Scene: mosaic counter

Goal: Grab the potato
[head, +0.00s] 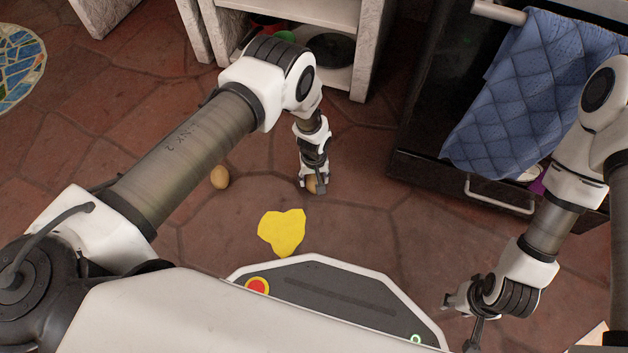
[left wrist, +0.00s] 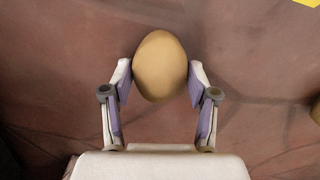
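A smooth tan, egg-shaped potato (left wrist: 160,66) is between the two fingers of my left gripper (left wrist: 160,78) in the left wrist view. Both fingertips appear to touch its sides. In the head view my left gripper (head: 312,188) points down at the tiled floor, and part of the potato (head: 311,184) shows at its fingers. I cannot tell whether it still rests on the floor. My right gripper (head: 463,312) is at the lower right, empty, with its fingers apart.
A similar brown oval object (head: 219,177) lies on the floor left of my left gripper. A flat yellow piece (head: 283,232) lies nearer my base. A shelf unit (head: 362,60) stands behind, and a dark oven (head: 425,120) with a blue towel (head: 535,95) at right.

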